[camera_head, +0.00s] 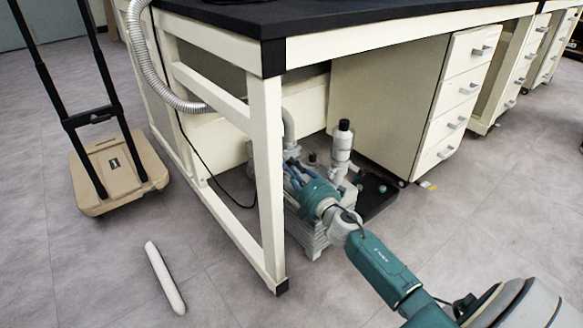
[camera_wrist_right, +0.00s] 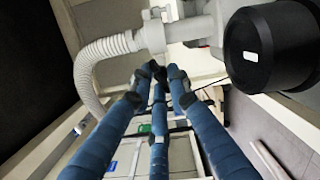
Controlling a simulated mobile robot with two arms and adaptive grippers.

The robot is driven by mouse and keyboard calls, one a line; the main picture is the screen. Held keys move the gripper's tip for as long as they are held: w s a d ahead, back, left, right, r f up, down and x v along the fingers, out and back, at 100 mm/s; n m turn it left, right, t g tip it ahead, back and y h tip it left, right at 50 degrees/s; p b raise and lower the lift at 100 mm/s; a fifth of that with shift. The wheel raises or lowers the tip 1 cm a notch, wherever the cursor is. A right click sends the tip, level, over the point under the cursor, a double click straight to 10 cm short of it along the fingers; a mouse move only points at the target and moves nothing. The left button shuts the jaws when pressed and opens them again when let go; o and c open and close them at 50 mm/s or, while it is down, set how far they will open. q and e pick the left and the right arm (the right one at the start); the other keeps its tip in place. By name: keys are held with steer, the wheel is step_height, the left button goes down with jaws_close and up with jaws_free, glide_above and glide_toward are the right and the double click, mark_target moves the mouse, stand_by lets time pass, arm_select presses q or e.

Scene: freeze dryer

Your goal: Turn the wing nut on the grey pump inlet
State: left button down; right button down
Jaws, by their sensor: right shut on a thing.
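The grey pump (camera_head: 309,238) stands on the floor under the bench, partly behind my right arm. In the right wrist view a ribbed pale hose (camera_wrist_right: 107,46) meets the grey pump inlet (camera_wrist_right: 153,33) at a flange joint. My right gripper (camera_head: 290,163) reaches in under the bench at this inlet. In the right wrist view its blue fingers (camera_wrist_right: 159,72) run up to just below the joint, with their tips close together. They are shut on the wing nut, which is mostly hidden between the dark tips. My left gripper is in neither view.
A cream bench leg (camera_head: 267,180) stands close left of my right gripper. A filter with a black cap (camera_head: 344,125) rises from the pump; the cap looms large in the right wrist view (camera_wrist_right: 268,47). A drawer cabinet (camera_head: 385,100) stands right. A white rod (camera_head: 164,277) lies on the floor.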

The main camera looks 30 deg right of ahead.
steer(key=shift+s+f, duration=0.1)
steer(key=shift+f, duration=0.2)
steer(key=c, duration=1.7)
jaws_free()
steer(key=shift+d, duration=0.1)
steer(key=shift+r, duration=0.1)
steer(key=s, duration=0.8)
steer(key=s+a, duration=0.1)
steer(key=s, duration=0.3)
steer(key=shift+a, duration=0.1)
